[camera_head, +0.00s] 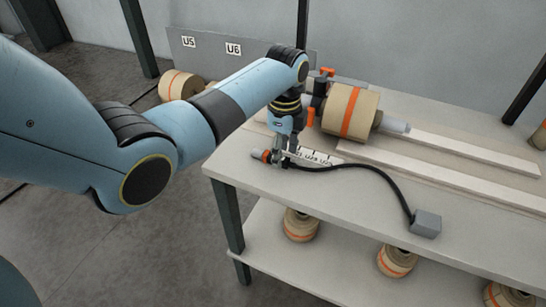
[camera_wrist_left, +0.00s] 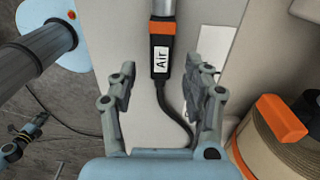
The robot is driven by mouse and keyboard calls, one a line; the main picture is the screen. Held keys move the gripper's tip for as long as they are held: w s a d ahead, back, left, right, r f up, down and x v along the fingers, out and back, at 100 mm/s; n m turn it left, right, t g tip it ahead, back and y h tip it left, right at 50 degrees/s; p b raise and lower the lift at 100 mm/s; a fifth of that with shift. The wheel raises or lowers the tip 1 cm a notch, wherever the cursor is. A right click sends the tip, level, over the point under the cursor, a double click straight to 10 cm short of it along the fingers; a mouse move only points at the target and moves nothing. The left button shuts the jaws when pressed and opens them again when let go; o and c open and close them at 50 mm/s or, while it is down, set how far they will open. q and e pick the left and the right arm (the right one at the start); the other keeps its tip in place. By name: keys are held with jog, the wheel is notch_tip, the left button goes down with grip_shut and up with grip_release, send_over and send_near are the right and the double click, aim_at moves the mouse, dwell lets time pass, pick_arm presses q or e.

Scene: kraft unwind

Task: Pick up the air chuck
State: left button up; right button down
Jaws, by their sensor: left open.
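The air chuck (camera_head: 263,155) lies near the left end of the table, with a grey nozzle, an orange collar and a black hose. In the left wrist view the chuck (camera_wrist_left: 161,58), labelled "Air", lies between and a little ahead of the finger lines. My left gripper (camera_head: 284,158) points down over it in the head view. Its fingers (camera_wrist_left: 163,75) are open, one to each side of the chuck, with gaps showing; height above it is hard to judge. What seems to be my right gripper (camera_wrist_left: 18,145) shows small at the left wrist view's lower left edge, its jaws unclear.
The hose runs right to a grey box (camera_head: 425,223). A kraft roll (camera_head: 350,112) with an orange band sits on a shaft just behind the gripper, beside orange-tipped hardware. A white ruled label (camera_head: 318,158) lies by the chuck.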

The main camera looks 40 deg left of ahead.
pick_arm(q)
jog(key=shift+f, duration=0.85)
grip_shut()
jog(key=shift+r, duration=0.1)
jog(key=shift+w+r, duration=0.1)
jog(key=shift+r, duration=0.35)
jog(key=r, duration=0.1)
jog(key=d+r, duration=0.1)
jog(key=r, duration=0.1)
jog(key=shift+w+d+r, duration=0.15)
jog(key=shift+w+r, duration=0.1)
jog(key=shift+r, duration=0.15)
jog(key=w+d+r+b, duration=0.1)
jog(key=w+d+r, duration=0.1)
jog(key=d, duration=0.3)
jog(key=w+d+r+b, duration=0.1)
jog(key=d+r, duration=0.3)
jog(key=shift+w+d, duration=0.35)
